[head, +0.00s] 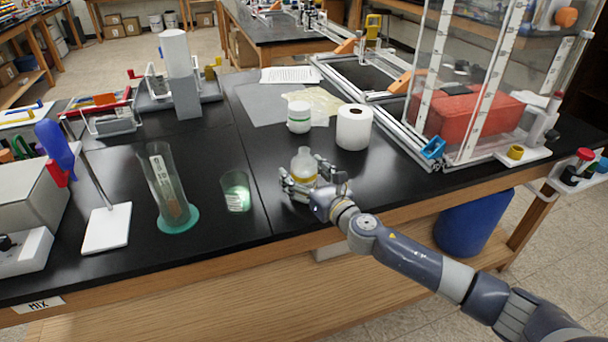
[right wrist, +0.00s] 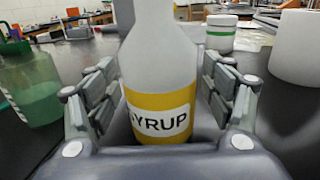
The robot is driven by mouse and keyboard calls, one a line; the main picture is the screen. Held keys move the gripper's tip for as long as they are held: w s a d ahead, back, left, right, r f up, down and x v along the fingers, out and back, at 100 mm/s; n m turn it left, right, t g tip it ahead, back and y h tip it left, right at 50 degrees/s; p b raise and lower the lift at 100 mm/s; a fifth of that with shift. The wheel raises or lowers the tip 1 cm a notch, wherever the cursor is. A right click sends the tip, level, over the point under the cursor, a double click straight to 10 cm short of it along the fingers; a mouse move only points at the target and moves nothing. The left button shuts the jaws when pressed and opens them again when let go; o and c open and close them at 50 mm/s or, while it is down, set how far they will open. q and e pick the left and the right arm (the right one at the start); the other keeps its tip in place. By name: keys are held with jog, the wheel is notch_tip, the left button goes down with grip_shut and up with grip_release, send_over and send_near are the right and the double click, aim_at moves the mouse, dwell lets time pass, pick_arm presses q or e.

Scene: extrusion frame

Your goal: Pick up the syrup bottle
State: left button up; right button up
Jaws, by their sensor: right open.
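The syrup bottle (head: 304,165) stands upright on the black bench top near its front edge. In the right wrist view the bottle (right wrist: 160,75) is pale with a yellow band and a white label reading "SYRUP". My right gripper (head: 307,178) is open, with its fingers on both sides of the bottle. In the right wrist view a gap shows between the right gripper's (right wrist: 160,100) fingers and the bottle's sides. The bottle's top is cut off in that view. My left gripper is not in view.
A beaker with green contents (head: 236,191) stands left of the bottle. A tall cylinder (head: 163,185) is further left. Behind the bottle are a white jar with a green band (head: 299,117) and a white paper roll (head: 353,127). A clear-walled frame (head: 480,85) stands at the right.

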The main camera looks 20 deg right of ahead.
aim_at(308, 164)
jog(key=c, duration=1.2)
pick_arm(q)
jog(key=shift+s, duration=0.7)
pick_arm(e)
jog(key=shift+c, duration=0.2)
jog(key=shift+r, duration=0.1)
jog(key=shift+r, duration=0.55)
notch_tip(308, 164, up, 3)
jog(key=shift+f+p, duration=0.1)
jog(key=shift+p, duration=0.55)
pick_arm(q)
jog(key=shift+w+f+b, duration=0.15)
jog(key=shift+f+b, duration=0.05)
jog(key=shift+b, duration=0.6)
pick_arm(e)
jog(key=s+a+r, duration=0.1)
jog(key=s, duration=1.5)
jog(key=shift+a, duration=0.4)
